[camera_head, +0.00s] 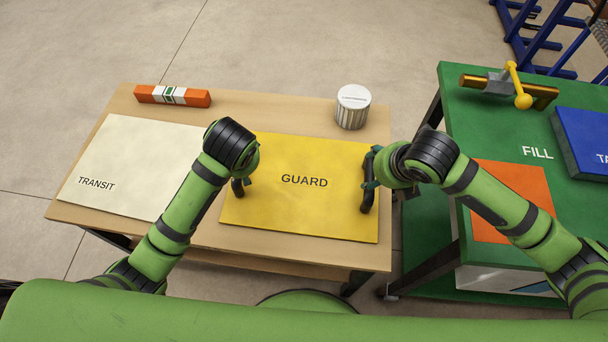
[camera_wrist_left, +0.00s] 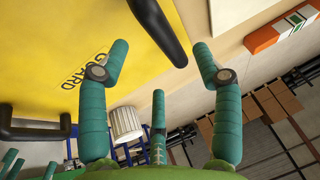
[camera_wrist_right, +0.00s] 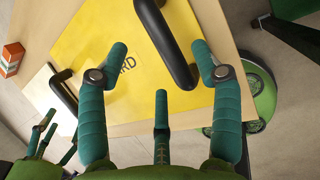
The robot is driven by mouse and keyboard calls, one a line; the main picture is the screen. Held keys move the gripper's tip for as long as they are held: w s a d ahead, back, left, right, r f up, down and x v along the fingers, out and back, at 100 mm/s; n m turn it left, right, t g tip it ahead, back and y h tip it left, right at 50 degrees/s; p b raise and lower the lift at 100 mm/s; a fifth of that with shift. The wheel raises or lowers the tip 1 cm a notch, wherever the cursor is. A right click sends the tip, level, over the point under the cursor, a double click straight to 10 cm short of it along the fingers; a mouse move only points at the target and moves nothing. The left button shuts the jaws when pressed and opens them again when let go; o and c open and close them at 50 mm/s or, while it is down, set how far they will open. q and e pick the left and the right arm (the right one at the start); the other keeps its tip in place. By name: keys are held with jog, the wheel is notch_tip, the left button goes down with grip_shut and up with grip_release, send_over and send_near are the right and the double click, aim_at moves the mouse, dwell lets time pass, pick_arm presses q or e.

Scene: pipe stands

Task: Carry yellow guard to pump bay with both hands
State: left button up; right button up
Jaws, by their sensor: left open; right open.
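The yellow guard (camera_head: 300,210), a flat plate lettered GUARD, lies on the wooden table. It has a black bar handle near each side edge. My left gripper (camera_head: 246,172) is open at the left handle (camera_head: 237,188); in the left wrist view the handle (camera_wrist_left: 158,27) reaches between its spread fingertips. My right gripper (camera_head: 371,170) is open at the right handle (camera_head: 367,197); in the right wrist view the handle (camera_wrist_right: 163,38) passes between its spread fingertips. I cannot tell whether any finger touches a handle. No place marked pump bay shows.
A cream panel lettered TRANSIT (camera_head: 130,165) lies left of the guard. An orange-and-white bar (camera_head: 172,96) and a ribbed can (camera_head: 352,107) stand at the table's back. A green bench (camera_head: 480,125) on the right bears an orange patch, a blue panel and a yellow-handled valve.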

aim_at(368, 172)
pick_arm(q)
jog(key=x, duration=0.7)
jog(key=shift+w+a, duration=0.1)
pick_arm(e)
jog(key=x, duration=0.7)
jog(key=shift+w+a, duration=0.1)
jog(key=shift+w, duration=0.05)
pick_arm(q)
grip_shut()
pick_arm(e)
grip_shut()
pick_arm(q)
jog(key=shift+w+r, duration=0.1)
jog(key=shift+r, duration=0.1)
pick_arm(e)
jog(key=shift+w+r, duration=0.1)
jog(key=shift+r, duration=0.15)
